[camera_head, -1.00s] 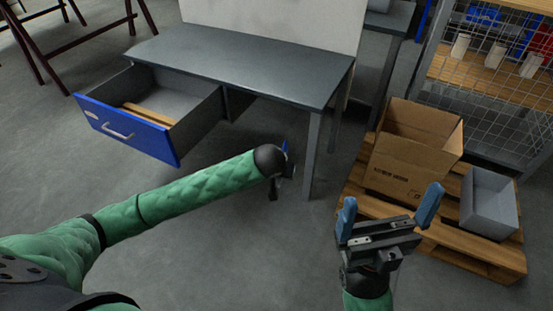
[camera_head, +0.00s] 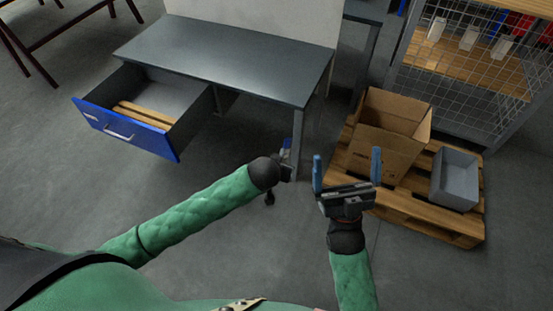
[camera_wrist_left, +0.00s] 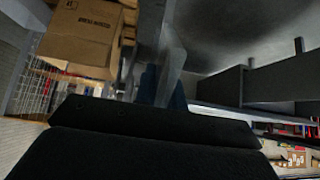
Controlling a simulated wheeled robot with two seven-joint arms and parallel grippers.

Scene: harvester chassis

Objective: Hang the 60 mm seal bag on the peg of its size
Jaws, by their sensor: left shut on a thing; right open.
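My left gripper (camera_head: 287,147) is in front of the desk's near right leg, mostly hidden behind its own wrist, with a bit of blue finger showing. In the left wrist view its blue fingers (camera_wrist_left: 174,92) are close together on something grey and unclear. I cannot make out whether it is a seal bag or what size it is. My right gripper (camera_head: 347,172) is open and empty, its blue fingers pointing up in the picture, in front of the pallet. No peg and no size label can be made out.
A grey desk (camera_head: 225,60) has its blue-fronted drawer (camera_head: 125,130) pulled out, with wooden strips inside. A cardboard box (camera_head: 385,150) and a grey bin (camera_head: 455,180) stand on a wooden pallet (camera_head: 430,222) at right. A mesh-fronted shelf (camera_head: 455,80) stands behind. The floor in front is clear.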

